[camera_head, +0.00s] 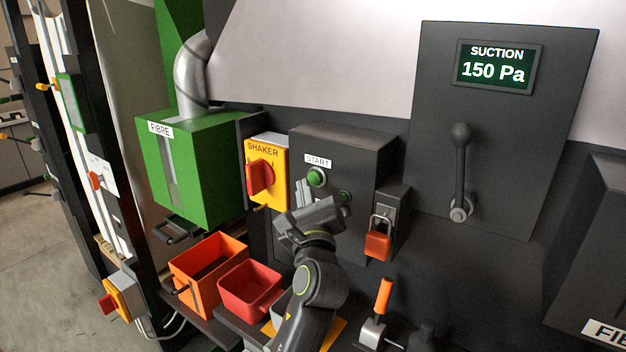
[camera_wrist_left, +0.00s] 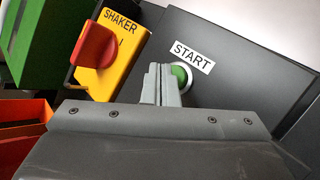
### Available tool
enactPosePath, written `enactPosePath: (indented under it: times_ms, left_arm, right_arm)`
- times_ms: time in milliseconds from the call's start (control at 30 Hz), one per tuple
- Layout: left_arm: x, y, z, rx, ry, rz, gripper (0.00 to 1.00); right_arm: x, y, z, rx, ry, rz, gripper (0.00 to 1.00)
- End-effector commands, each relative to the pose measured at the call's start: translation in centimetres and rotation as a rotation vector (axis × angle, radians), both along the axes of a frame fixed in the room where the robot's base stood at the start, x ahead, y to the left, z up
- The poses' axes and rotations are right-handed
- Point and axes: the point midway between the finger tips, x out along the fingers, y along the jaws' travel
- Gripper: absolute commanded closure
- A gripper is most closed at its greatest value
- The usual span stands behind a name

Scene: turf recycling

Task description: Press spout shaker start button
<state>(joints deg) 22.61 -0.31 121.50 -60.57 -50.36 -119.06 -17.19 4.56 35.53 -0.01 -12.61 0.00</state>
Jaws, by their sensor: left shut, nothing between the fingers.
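The green start button (camera_head: 316,177) sits on a dark box under a white START label (camera_head: 318,161). It also shows in the left wrist view (camera_wrist_left: 181,75), partly hidden by my fingers. My left gripper (camera_head: 304,190) is shut and empty, its fingertips just in front of and beside the button. I cannot tell whether they touch it. The yellow SHAKER switch plate (camera_head: 279,162) with a red rotary knob (camera_head: 260,178) is left of the box; the knob also shows in the left wrist view (camera_wrist_left: 94,44). My right gripper is not in view.
A second green button (camera_head: 344,196) is lower right of the start button. A red padlock (camera_head: 378,246) hangs further right. An orange bin (camera_head: 208,247) and a red bin (camera_head: 250,273) stand below left. A lever (camera_head: 460,170) is on the right panel.

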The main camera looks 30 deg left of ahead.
Motion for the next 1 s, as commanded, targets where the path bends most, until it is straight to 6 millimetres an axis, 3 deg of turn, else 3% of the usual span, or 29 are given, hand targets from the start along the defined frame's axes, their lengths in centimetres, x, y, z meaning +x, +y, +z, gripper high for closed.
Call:
enactPosePath:
  times_ms: [1000]
  left_arm:
    - [0.91, -0.07, 0.05, 0.0, 0.0, 0.0, 1.0]
  right_arm:
    - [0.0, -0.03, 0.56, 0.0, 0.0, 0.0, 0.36]
